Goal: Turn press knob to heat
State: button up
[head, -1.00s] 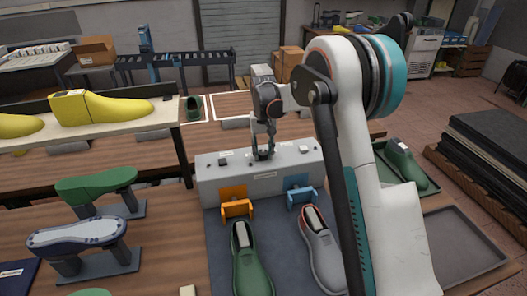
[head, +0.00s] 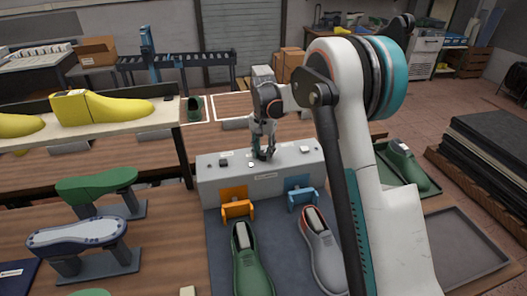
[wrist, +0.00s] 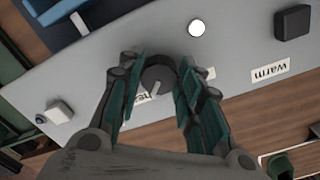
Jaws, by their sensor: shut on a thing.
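The press is a long grey box (head: 225,185) on the bench, with its controls on top. Its dark round knob (wrist: 158,74) sits between my fingers in the wrist view, with a pale pointer mark aimed down and slightly left, towards a partly hidden label (wrist: 131,97) reading "hea…". A "warm" label (wrist: 270,70) lies to the right. Another label behind the right finger is mostly hidden. My gripper (wrist: 158,88) is shut on the knob from both sides. In the head view my gripper (head: 263,153) is at the middle of the box top.
A white round light or button (wrist: 196,28), a black block (wrist: 293,22) and a pale switch (wrist: 57,112) are also on the panel. Orange (head: 236,209) and blue (head: 302,197) brackets stand before the box, with green (head: 252,265) and grey (head: 323,255) shoes in front.

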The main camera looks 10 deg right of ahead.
aim_at(263, 154)
jog(key=o, duration=1.1)
jog(key=shift+c, duration=0.2)
notch_tip(263, 154, up, 12)
